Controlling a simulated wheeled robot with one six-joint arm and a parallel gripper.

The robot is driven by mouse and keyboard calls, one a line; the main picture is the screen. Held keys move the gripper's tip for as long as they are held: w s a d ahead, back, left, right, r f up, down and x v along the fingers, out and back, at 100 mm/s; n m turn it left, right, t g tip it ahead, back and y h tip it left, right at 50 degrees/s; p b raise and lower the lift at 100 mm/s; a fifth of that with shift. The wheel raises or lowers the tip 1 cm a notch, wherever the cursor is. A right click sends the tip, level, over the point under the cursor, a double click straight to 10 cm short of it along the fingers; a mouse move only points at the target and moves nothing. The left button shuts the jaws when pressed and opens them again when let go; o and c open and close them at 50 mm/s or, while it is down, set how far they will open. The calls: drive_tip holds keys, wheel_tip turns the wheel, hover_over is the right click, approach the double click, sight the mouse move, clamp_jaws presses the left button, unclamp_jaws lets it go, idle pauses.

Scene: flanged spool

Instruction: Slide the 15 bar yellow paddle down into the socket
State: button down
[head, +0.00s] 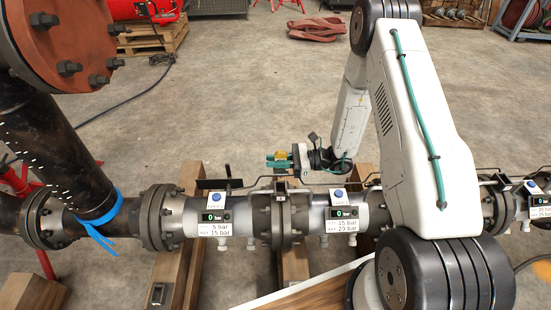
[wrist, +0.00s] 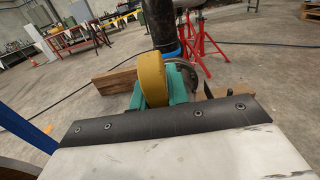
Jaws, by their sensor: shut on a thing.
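The yellow paddle (wrist: 152,78) is a round disc in the wrist view, held upright on edge between the teal fingers of my gripper (wrist: 160,92). In the head view my gripper (head: 281,160) is small, beyond and above the pipe run, with a bit of the yellow paddle (head: 286,153) showing. It is apart from the pipe. Labels on the pipe read 5 bar max 15 bar (head: 215,229) and 15 bar max 23 bar (head: 346,226). A flange joint (head: 279,218) with a small dark bracket on top stands between them. I cannot tell which opening is the socket.
A black riser pipe with blue tape (head: 60,150) and a large rust-red flange (head: 75,40) stand at the left. Another flange joint (head: 495,208) lies right, partly behind my arm. Timber beams (head: 292,262) support the pipe. The floor behind is mostly open.

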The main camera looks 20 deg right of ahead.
sight(275, 188)
drive_tip(key=shift+f, duration=4.85)
drive_tip(key=c, duration=1.3)
unclamp_jaws()
drive_tip(key=v, duration=0.7)
drive_tip(key=shift+s+d, duration=0.15)
drive_tip(key=shift+d, duration=0.15)
